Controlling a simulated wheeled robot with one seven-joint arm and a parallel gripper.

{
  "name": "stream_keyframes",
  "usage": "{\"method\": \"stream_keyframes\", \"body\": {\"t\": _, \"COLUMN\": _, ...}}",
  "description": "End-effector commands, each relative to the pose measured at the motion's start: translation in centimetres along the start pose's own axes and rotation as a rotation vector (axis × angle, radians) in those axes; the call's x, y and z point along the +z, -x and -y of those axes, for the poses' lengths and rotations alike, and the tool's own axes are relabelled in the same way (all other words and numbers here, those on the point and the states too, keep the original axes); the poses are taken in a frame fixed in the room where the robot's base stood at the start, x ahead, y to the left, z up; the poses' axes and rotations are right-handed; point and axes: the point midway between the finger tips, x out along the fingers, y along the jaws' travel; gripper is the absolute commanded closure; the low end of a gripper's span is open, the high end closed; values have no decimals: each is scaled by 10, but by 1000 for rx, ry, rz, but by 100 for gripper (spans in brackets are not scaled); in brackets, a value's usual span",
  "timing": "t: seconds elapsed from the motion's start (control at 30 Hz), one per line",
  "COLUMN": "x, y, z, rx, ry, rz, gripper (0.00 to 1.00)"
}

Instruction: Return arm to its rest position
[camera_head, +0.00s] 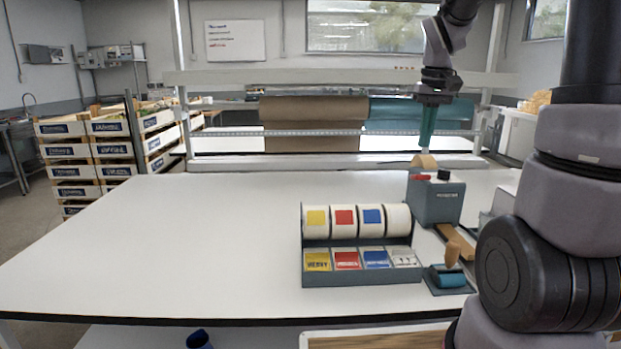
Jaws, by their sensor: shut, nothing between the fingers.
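My gripper (427,128) has teal fingers that are shut, with nothing between them. It points down in the air at the upper right, in front of the teal paper roll and above the back of the table. My arm comes down from the top right and also fills the right edge of the view. The grey tape dispenser (436,200) stands on the table below my gripper, apart from it as far as this view shows.
A grey rack (360,281) holds several label rolls and cards. Brown (313,112) and teal (400,113) paper rolls hang behind the table. The left part of the white table (170,250) is clear. Stacked crates (92,150) stand at left.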

Motion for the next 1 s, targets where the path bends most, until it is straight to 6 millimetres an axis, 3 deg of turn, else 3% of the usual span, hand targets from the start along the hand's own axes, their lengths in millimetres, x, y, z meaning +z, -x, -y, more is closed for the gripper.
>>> {"method": "stream_keyframes", "body": {"t": 0.03, "x": 14, "y": 17, "z": 7, "rx": -11, "ry": -19, "rz": -48, "gripper": 100}}
{"method": "stream_keyframes", "body": {"t": 0.2, "x": 62, "y": 55, "z": 25, "rx": -65, "ry": -103, "rz": -187, "gripper": 100}}
{"method": "stream_keyframes", "body": {"t": 0.5, "x": 142, "y": 87, "z": 46, "rx": -200, "ry": -238, "rz": -393, "gripper": 100}}
{"method": "stream_keyframes", "body": {"t": 0.7, "x": 167, "y": 90, "z": 51, "rx": -258, "ry": -283, "rz": -455, "gripper": 100}}
{"method": "stream_keyframes", "body": {"t": 1.0, "x": 170, "y": 90, "z": 52, "rx": -267, "ry": -292, "rz": -463, "gripper": 100}}
